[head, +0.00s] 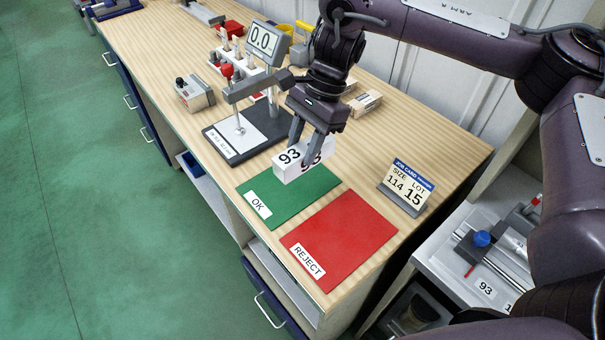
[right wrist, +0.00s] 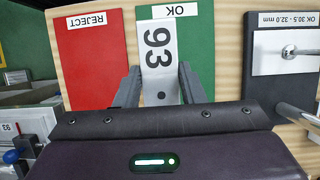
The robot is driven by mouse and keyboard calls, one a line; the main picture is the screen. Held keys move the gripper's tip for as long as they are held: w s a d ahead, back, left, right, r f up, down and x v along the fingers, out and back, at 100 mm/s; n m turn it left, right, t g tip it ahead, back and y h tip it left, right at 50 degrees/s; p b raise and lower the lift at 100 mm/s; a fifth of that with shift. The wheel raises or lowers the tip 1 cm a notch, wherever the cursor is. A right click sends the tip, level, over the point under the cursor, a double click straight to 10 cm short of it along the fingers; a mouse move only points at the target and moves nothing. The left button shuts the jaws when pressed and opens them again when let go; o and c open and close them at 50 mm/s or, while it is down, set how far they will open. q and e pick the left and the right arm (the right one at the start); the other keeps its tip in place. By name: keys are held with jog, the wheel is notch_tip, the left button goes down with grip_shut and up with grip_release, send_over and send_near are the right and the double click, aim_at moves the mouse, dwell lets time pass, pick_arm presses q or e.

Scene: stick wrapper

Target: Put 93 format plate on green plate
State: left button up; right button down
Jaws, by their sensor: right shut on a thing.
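The 93 format plate is a white block marked "93" (head: 291,163). My right gripper (head: 306,145) is shut on it and holds it over the back part of the green plate (head: 275,207), which is labelled OK. I cannot tell whether the block touches the green plate. In the right wrist view the white block (right wrist: 158,55) lies between the two fingers (right wrist: 158,88), with the green plate (right wrist: 203,40) behind it. My left gripper is not in view.
A red REJECT plate (head: 345,235) lies beside the green plate. A job card stand (head: 407,186) is at its right. A gauge with a display (head: 262,45) stands behind on a dark base (head: 262,125).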

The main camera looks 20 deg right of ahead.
aim_at(307, 146)
notch_tip(307, 146, down, 4)
jog(key=shift+r, duration=0.15)
jog(key=shift+f, duration=0.3)
notch_tip(307, 146, down, 3)
jog(key=shift+f+p, duration=0.2)
jog(key=shift+p, duration=0.3)
jog(key=shift+f, duration=0.3)
jog(key=c, duration=0.9)
grip_release()
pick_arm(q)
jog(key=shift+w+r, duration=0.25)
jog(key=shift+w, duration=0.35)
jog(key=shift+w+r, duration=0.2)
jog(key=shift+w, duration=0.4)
pick_arm(e)
jog(key=b+v, duration=0.1)
jog(key=v, duration=0.4)
jog(key=shift+r+b, duration=0.1)
jog(key=shift+b, duration=0.2)
pick_arm(q)
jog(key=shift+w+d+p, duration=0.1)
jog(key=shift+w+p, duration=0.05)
jog(key=shift+p, duration=0.65)
pick_arm(e)
jog(key=v, duration=0.6)
jog(key=shift+r, duration=0.4)
